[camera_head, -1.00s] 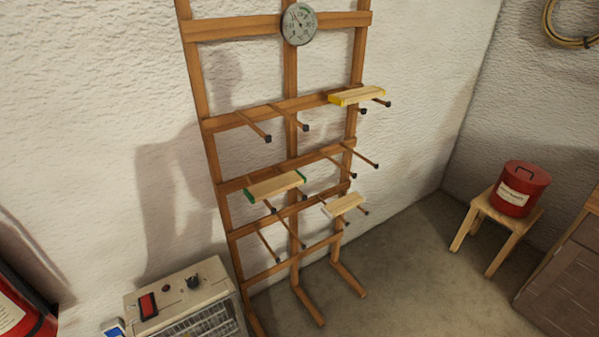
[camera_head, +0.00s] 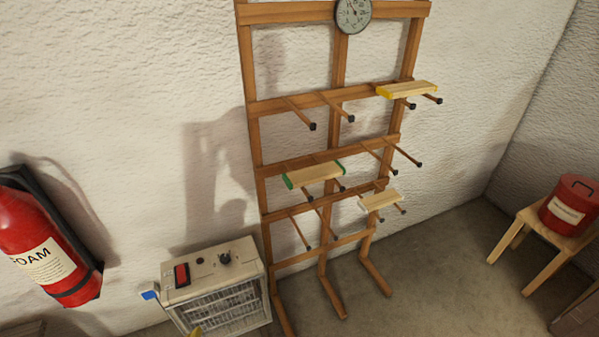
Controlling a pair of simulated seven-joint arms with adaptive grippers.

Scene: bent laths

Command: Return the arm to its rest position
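A wooden rack (camera_head: 339,75) with pairs of dark-tipped pegs leans against the white wall. A lath with yellow ends (camera_head: 408,90) lies on the upper right pegs. A lath with green ends (camera_head: 314,175) lies on pegs at the middle left. A plain pale lath (camera_head: 379,200) lies on lower right pegs.
A heater (camera_head: 222,300) stands on the floor left of the rack. A red fire extinguisher (camera_head: 40,245) hangs on the wall at the left. A red tin (camera_head: 570,205) sits on a wooden stool (camera_head: 541,222) at the right. A round dial (camera_head: 352,14) is on the rack's top.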

